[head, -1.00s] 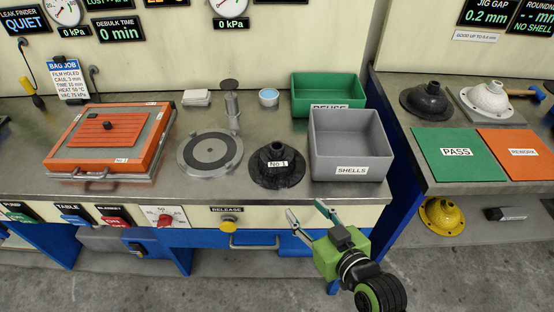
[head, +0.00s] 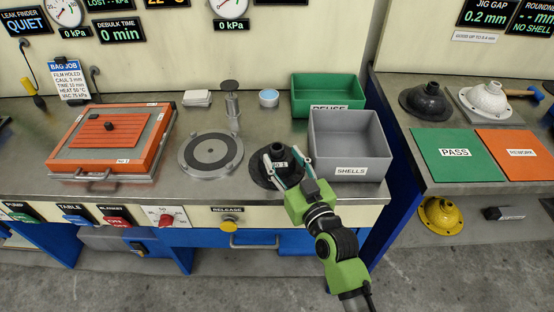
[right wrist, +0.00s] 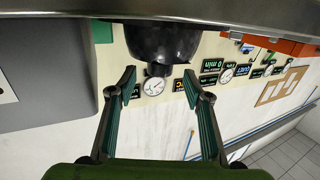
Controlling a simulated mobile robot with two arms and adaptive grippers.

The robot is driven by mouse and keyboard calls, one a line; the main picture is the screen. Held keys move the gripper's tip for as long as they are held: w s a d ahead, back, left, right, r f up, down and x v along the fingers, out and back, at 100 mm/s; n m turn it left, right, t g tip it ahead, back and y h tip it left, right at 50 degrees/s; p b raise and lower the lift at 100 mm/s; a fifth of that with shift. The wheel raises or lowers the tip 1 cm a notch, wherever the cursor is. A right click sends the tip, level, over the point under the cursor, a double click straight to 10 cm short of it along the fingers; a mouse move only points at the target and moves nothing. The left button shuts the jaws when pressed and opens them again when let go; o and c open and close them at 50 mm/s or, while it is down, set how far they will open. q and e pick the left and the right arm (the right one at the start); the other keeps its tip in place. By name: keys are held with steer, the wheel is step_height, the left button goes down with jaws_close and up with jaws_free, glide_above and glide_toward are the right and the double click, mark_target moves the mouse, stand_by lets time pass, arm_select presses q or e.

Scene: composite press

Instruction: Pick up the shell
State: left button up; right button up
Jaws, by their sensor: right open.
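Whether the fingers touch the shell cannot be told. My left gripper is not in view.
A grey SHELLS bin (head: 349,172) stands close right of the shell, with a green REUSE bin (head: 328,83) behind. A round plate (head: 185,152) lies to the left, then an orange-framed unit (head: 62,160). Other shells (head: 428,100) are on the right bench.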

mark_target(277, 146)
steer(key=x, duration=0.5)
steer(key=shift+f+p, duration=0.15)
steer(key=shift+p, duration=0.2)
steer(key=shift+s+d, duration=0.1)
jaws_close()
steer(key=shift+r+p, duration=0.6)
step_height(277, 146, up, 3)
steer(key=p, duration=0.3)
steer(key=s+r+p, duration=0.9)
steer(key=s+p, duration=0.5)
steer(key=shift+p, duration=0.35)
